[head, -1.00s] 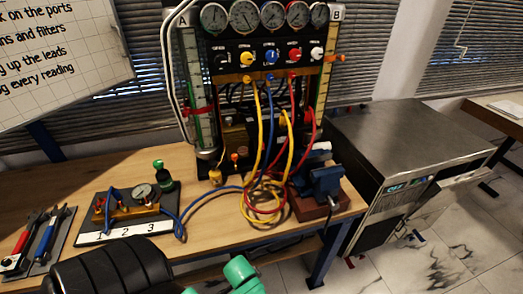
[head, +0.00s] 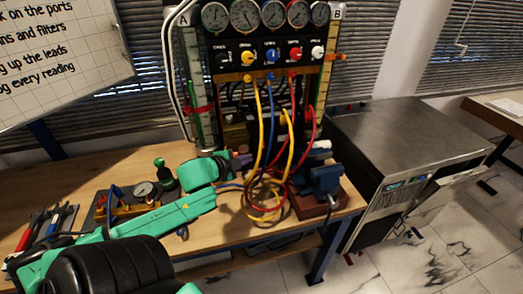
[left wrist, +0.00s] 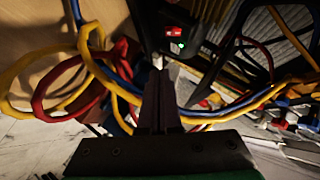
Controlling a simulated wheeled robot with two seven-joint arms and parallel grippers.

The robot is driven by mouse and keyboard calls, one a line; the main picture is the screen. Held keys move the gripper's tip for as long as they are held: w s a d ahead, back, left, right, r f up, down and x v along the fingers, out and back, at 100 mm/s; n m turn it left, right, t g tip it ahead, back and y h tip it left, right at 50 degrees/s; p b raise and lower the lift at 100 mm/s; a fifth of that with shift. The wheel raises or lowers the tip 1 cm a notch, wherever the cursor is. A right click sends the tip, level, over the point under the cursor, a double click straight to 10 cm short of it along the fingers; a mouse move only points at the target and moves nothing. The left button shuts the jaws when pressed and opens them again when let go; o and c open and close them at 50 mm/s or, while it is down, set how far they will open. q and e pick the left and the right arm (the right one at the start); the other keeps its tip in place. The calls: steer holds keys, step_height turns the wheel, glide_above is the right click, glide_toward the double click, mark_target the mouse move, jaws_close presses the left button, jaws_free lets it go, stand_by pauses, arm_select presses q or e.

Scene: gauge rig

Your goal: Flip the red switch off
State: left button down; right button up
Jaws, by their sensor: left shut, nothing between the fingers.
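A small red switch (left wrist: 173,31) shows at the top of the left wrist view, on a dark housing, with a green light just below it. I cannot tell its position, and I cannot make it out in the head view, where my arm and the hoses crowd that area. My left gripper (head: 241,161) reaches to the foot of the gauge rig (head: 270,77). In the left wrist view its dark fingers (left wrist: 160,72) are together and empty, pointing up toward the switch housing. A gap to the switch appears to remain. My right gripper is out of view.
Yellow, blue and red hoses (head: 288,150) loop just right of my left gripper. A blue vise (head: 322,180) stands at the bench's right end. A gauge block (head: 143,190) lies partly behind my left arm, with hand tools (head: 47,228) farther left.

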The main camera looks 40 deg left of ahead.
arm_select(q)
steer(key=shift+w+d+r+m, duration=0.1)
steer(key=shift+w+r+m, duration=0.2)
steer(key=shift+r, duration=0.3)
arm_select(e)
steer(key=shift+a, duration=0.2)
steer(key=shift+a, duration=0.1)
arm_select(q)
steer(key=b, duration=0.1)
glide_toward(262, 144)
steer(key=w+d+f, duration=0.1)
steer(key=w+d, duration=0.2)
steer(key=d, duration=0.1)
steer(key=w+a+f, duration=0.2)
steer(key=w+f, duration=0.1)
steer(key=shift+a+f, duration=0.1)
steer(key=shift+a, duration=0.3)
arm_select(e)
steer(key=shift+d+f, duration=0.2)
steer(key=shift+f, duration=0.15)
